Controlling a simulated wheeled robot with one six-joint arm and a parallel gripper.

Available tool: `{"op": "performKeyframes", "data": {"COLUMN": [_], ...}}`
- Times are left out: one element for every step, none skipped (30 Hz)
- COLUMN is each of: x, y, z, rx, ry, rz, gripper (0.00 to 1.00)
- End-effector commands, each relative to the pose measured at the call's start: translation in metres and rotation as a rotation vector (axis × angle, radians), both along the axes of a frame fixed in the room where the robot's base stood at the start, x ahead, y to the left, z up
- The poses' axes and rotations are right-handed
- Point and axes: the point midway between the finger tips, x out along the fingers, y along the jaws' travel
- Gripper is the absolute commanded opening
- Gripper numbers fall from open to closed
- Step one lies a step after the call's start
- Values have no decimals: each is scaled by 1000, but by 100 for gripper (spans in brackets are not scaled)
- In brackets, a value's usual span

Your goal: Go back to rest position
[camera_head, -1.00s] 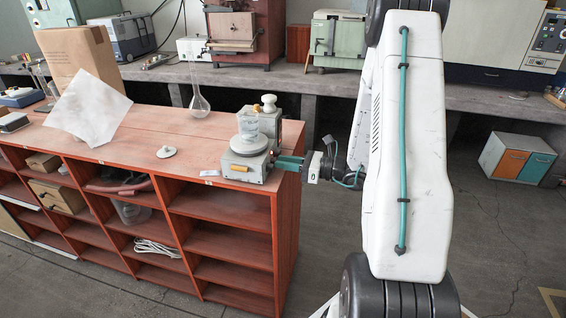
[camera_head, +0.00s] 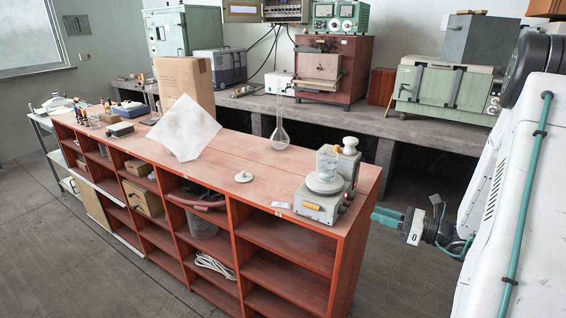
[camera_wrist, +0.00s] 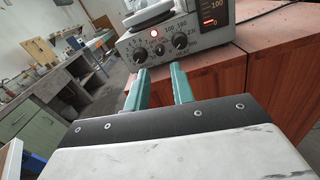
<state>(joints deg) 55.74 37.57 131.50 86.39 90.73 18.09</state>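My gripper (camera_head: 378,217) is off the right end of the wooden shelf bench (camera_head: 225,170), clear of it. In the wrist view its two teal fingers (camera_wrist: 158,82) stand apart with nothing between them, so it is open and empty. In the wrist view the device's front panel (camera_wrist: 165,42), with dials and a lit red light, lies just beyond the fingertips.
A round-bottom flask (camera_head: 280,138), a small white lid-like piece (camera_head: 243,177), a white sheet (camera_head: 185,128) and a cardboard box (camera_head: 184,82) are on the bench. A concrete counter (camera_head: 365,122) with machines runs behind. Open floor (camera_head: 60,240) lies in front.

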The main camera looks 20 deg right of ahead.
Motion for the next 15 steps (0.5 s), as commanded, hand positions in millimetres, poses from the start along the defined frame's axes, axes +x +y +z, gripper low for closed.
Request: {"op": "performKeyframes", "data": {"x": [0, 0, 0, -1, -3, -7, -11, -16, -23, -30, -35, -43, -48, -53, -60], "y": [0, 0, 0, 1, 3, 8, 13, 19, 26, 32, 41, 53, 61, 69, 79], "z": [0, 0, -1, -2, -4, -7, -10, -13, -15, -13, -10, -5, -1, 2, 8], "rx": [0, -2, -10, -22, -32, -47, -58, -71, -98, -125, -158, -208, -246, -281, -329], "ry": [0, -1, -4, -3, 1, 6, 11, 18, 23, 22, 21, 15, 9, 5, -6], "rz": [0, 0, -1, 7, 20, 47, 71, 100, 145, 184, 233, 305, 358, 407, 475], "gripper": [24, 24, 24, 24, 24, 24, 24, 24, 24, 24, 24, 24, 24, 24, 24]}}
